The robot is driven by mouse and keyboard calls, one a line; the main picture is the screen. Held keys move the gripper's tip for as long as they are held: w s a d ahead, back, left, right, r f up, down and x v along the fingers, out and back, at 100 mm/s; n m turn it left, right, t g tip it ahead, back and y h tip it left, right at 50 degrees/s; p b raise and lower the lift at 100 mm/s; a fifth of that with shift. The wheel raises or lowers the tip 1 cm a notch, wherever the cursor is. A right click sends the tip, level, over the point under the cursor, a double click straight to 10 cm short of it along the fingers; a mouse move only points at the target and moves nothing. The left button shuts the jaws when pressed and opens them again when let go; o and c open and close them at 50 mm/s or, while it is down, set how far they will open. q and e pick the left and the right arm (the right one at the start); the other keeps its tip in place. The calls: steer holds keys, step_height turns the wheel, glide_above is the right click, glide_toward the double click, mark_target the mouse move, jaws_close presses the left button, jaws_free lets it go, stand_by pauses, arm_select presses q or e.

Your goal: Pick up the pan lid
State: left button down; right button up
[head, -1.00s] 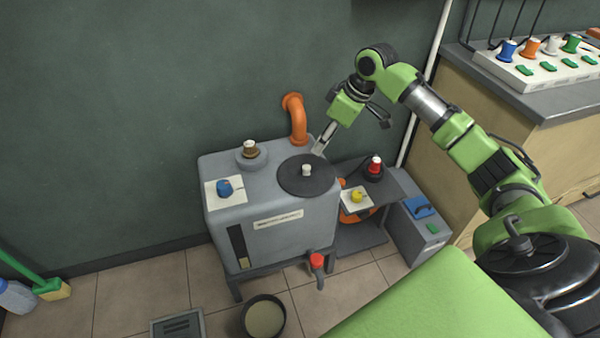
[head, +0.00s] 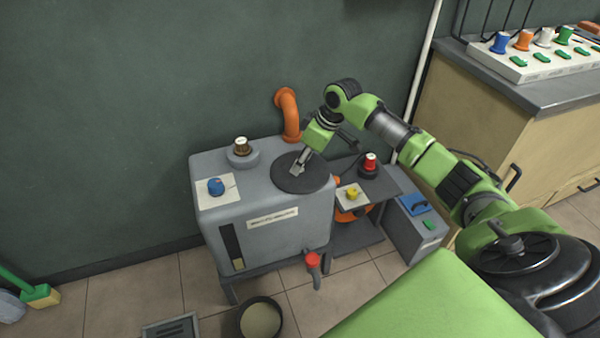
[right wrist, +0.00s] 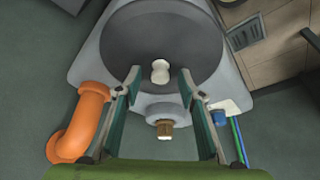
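The pan lid (head: 283,181) is a dark round disc lying flat on top of the grey press tank (head: 267,238). In the right wrist view the lid (right wrist: 163,75) fills the upper middle, with a pale knob (right wrist: 160,71) at its centre. My right gripper (head: 297,172) is over the lid in the head view and hides the knob there. In the right wrist view my right gripper (right wrist: 160,83) is open, its two fingers apart on either side of the knob's line, with nothing between them held. My left gripper is not in view.
An orange pipe (head: 289,113) rises behind the tank. A brown-topped knob (head: 241,146) and a blue knob (head: 216,186) sit on its top. A red tap (head: 313,262) is in front, above a pan (head: 260,318) on the floor. A counter (head: 540,90) stands right.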

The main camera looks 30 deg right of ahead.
steer(key=shift+f, duration=0.1)
jaws_close()
stand_by(0.3)
